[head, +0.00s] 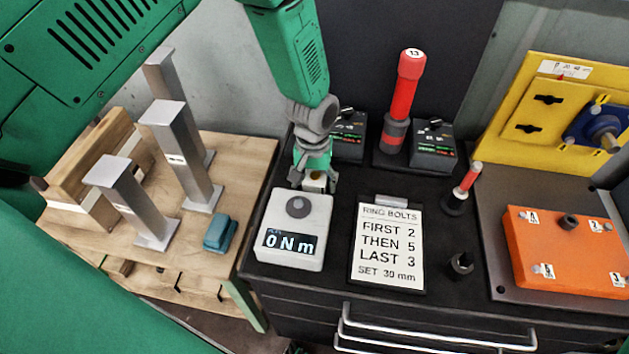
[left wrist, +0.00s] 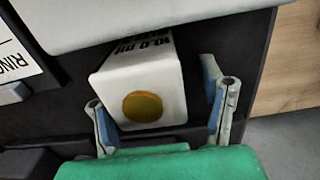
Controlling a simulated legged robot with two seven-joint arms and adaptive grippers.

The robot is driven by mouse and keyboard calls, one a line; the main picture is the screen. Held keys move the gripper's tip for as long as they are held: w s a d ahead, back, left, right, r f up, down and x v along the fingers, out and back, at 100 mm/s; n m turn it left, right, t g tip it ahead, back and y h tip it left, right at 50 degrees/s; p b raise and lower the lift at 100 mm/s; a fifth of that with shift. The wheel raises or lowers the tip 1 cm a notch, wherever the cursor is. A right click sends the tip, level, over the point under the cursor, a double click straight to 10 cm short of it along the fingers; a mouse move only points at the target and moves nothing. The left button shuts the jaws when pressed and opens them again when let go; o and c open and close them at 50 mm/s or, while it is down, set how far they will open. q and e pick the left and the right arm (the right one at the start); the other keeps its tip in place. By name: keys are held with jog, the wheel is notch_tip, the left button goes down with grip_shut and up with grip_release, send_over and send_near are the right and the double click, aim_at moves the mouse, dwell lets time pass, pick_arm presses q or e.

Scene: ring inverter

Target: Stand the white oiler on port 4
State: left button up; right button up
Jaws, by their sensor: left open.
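The white oiler (left wrist: 150,80) is a small white block with a round brass-coloured spot and dark print reading about "10.0 ml" in the left wrist view. In the head view only a bit of the oiler (head: 317,176) shows beneath my left gripper, behind the torque display. My left gripper (head: 314,184) points down there. In the left wrist view the left gripper (left wrist: 155,90) is open, with one finger on each side of the oiler and a gap at the right finger. The orange port block (head: 570,255) lies at the right with small numbered labels, hard to read. My right gripper is out of view.
The white torque display (head: 292,230) reading 0 Nm stands just in front of the left gripper. A ring-bolt card (head: 388,243), a red-handled tool (head: 403,95) and a dark socket (head: 461,264) stand between it and the orange block. A yellow panel (head: 520,125) stands behind the block.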

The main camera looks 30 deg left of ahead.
pick_arm(q)
notch_tip(320, 180, up, 12)
jog(key=shift+w+d+f+b, duration=0.1)
jog(key=shift+f+b, duration=0.1)
jog(key=shift+b, duration=0.25)
jog(key=shift+o, duration=0.5)
jog(key=r, duration=0.2)
jog(key=s+r+b, duration=0.1)
jog(key=r, duration=0.2)
jog(key=shift+d+r, duration=0.2)
jog(key=shift+r, duration=0.1)
send_over(316, 176)
notch_tip(316, 176, down, 8)
jog(key=shift+w+a+r, duration=0.1)
jog(key=shift+r, duration=0.1)
jog(key=shift+a+f, duration=0.1)
jog(key=shift+f, duration=0.35)
jog(key=f, duration=0.5)
jog(key=shift+d+p, duration=0.2)
jog(key=shift+p, duration=0.15)
jog(key=shift+r, duration=0.1)
jog(key=c, duration=1.4)
jog(key=shift+r, duration=0.1)
